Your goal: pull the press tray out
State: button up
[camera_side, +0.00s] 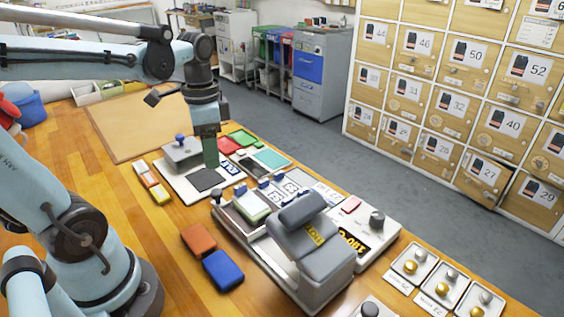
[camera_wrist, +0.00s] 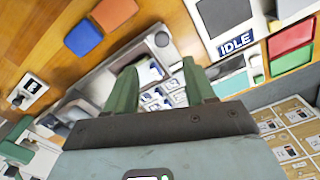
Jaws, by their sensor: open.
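The grey press (camera_side: 318,258) stands on the wooden table, its padded head at the right end of a long grey base. The press tray (camera_side: 236,222) appears to be the grey part at the base's left end, with a small round knob (camera_side: 216,194) at its tip; how far it sits under the head is hard to tell. My gripper (camera_side: 210,162) is above and behind this end, over a white panel, pointing down. In the wrist view my gripper (camera_wrist: 160,75) has its green fingers spread, with nothing held between them. The knob also shows in the wrist view (camera_wrist: 160,38), beyond the fingertips.
An orange block (camera_side: 198,239) and a blue block (camera_side: 223,270) lie left of the press. The white panel (camera_side: 180,182) with an IDLE sign (camera_wrist: 236,41) is behind it. A control box (camera_side: 385,230) stands to its right. Bare table lies at left.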

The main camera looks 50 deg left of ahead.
jog(key=shift+r, duration=0.95)
jog(key=w+d+f+n+t, duration=0.2)
jog(key=d+f+n+t, duration=0.1)
jog(key=d+t, duration=0.4)
jog(key=shift+w+d+n, duration=0.25)
jog(key=shift+d+n, duration=0.55)
jog(key=shift+d, duration=0.15)
